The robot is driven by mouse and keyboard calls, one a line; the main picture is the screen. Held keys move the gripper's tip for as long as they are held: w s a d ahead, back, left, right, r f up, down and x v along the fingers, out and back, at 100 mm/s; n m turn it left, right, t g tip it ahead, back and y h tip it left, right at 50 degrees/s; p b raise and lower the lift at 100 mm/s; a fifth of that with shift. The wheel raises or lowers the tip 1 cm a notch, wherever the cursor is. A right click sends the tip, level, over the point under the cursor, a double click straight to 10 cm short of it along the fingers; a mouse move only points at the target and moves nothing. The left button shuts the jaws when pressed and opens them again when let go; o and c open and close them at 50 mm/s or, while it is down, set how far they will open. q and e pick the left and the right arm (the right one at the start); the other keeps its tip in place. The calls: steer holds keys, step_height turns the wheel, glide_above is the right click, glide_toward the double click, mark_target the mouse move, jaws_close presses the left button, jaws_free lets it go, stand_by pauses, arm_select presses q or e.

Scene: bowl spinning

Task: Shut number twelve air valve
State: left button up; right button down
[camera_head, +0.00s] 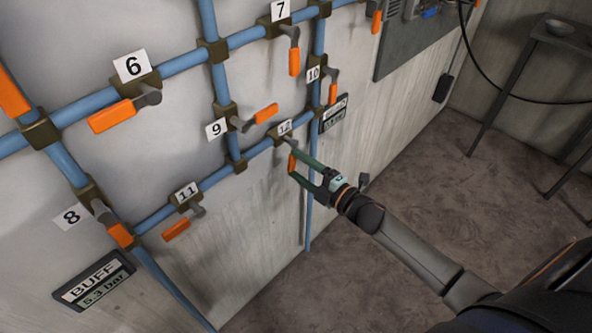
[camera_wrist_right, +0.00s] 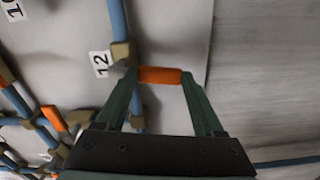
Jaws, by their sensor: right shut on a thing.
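Valve number twelve sits on a blue pipe on the wall, beside its white "12" label (camera_head: 285,127). The label also shows in the wrist view (camera_wrist_right: 101,64). Its orange handle (camera_head: 292,163) hangs downward in the head view and lies across the pipe in the wrist view (camera_wrist_right: 160,76). My right gripper (camera_head: 295,165) has its green fingers on either side of this handle. In the wrist view the fingers (camera_wrist_right: 159,80) touch its two ends, so it is shut on the handle. My left gripper is not in view.
Other orange-handled valves surround it: nine (camera_head: 266,113), ten (camera_head: 333,94), eleven (camera_head: 176,230), six (camera_head: 112,116) and seven (camera_head: 294,62). A gauge marked BUFF (camera_head: 93,281) is at lower left. A table (camera_head: 565,38) stands at right. The floor (camera_head: 420,170) between is clear.

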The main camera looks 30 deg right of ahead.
steer(key=shift+w+d+f+n, duration=0.1)
steer(key=shift+d+f+n, duration=0.1)
steer(key=shift+n, duration=0.3)
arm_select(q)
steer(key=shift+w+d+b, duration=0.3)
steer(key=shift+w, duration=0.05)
arm_select(e)
steer(key=shift+d+r+n, duration=0.1)
steer(key=shift+d+n, duration=0.05)
steer(key=shift+n, duration=0.25)
steer(key=shift+d, duration=0.1)
jaws_free()
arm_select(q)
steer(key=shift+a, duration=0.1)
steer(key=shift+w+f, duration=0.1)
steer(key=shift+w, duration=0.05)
arm_select(e)
steer(key=v, duration=1.2)
